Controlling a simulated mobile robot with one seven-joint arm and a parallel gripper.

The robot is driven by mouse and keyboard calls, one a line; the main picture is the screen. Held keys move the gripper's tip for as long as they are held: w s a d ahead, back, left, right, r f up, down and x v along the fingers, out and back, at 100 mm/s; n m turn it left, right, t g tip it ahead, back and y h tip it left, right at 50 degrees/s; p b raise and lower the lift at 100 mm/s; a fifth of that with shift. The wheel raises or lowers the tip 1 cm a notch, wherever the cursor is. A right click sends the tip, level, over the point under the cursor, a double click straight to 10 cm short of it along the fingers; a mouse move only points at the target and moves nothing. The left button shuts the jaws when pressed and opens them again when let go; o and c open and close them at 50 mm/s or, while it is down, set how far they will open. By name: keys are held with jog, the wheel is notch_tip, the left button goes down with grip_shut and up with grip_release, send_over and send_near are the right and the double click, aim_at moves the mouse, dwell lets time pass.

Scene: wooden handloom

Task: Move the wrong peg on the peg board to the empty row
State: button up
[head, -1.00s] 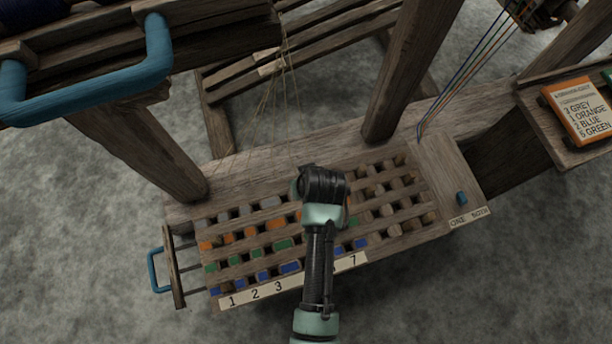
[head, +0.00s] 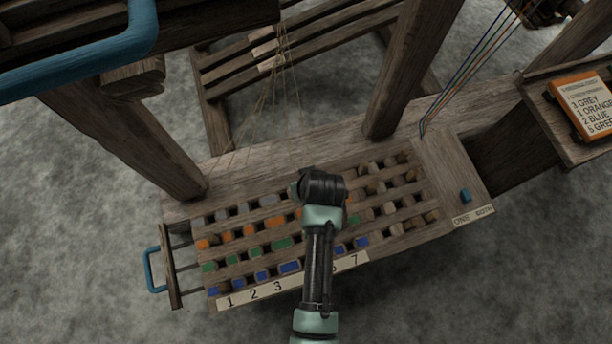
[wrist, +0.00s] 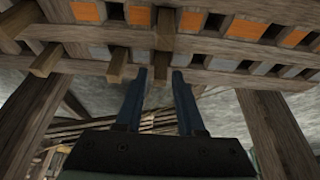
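The peg board (head: 222,258) is a slatted wooden frame with coloured pegs in rows, grey, orange, green and blue from top to bottom in the head view. Plain wooden pegs (head: 388,208) fill its right part. My arm (head: 318,240) covers the board's middle, so several pegs there are hidden. In the wrist view my gripper (wrist: 158,76) is open, its two dark fingers apart with nothing held between them. A plain wooden peg (wrist: 165,30) shows just beyond the gap between the fingertips. Orange pegs (wrist: 245,28) show along the board's slats. I cannot tell which peg is wrong.
A number strip (head: 254,294) runs along the board's front edge. A blue handle (head: 152,270) is at its left end. A small blue peg (head: 465,195) stands on the right block. An orange-framed card (head: 585,105) lists colours and counts. Loom posts (head: 400,70) rise behind.

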jog(key=shift+o, duration=0.8)
jog(key=p+v, duration=0.7)
jog(key=v, duration=0.6)
jog(key=shift+w, duration=0.1)
